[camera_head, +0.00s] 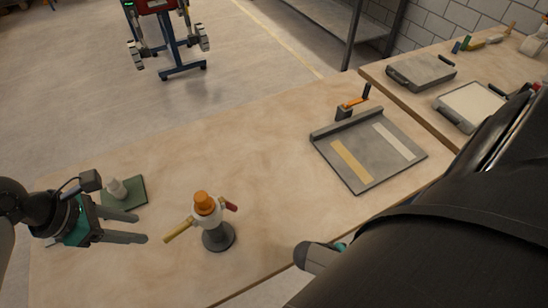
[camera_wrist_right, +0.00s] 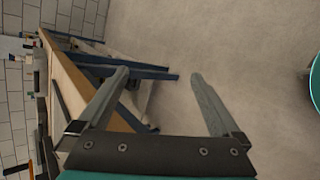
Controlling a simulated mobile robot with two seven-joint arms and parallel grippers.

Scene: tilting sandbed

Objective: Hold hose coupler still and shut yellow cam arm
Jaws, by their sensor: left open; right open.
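The hose coupler (camera_head: 207,208) stands upright on a dark round base (camera_head: 218,237) on the wooden table in the head view, with an orange cap on top. The yellow cam arm (camera_head: 179,230) sticks out to its lower left, and a red cam arm (camera_head: 231,206) sticks out to its right. My left gripper (camera_head: 140,228) is open and empty, to the left of the coupler and apart from it. My right gripper shows in the right wrist view (camera_wrist_right: 158,85), open with nothing between its fingers. In the head view my right arm hides much of the lower right.
A grey metal tray (camera_head: 350,186) with two strips lies right of the coupler. The table (camera_head: 270,150) is clear between coupler and tray. Another bench with trays stands at upper right.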

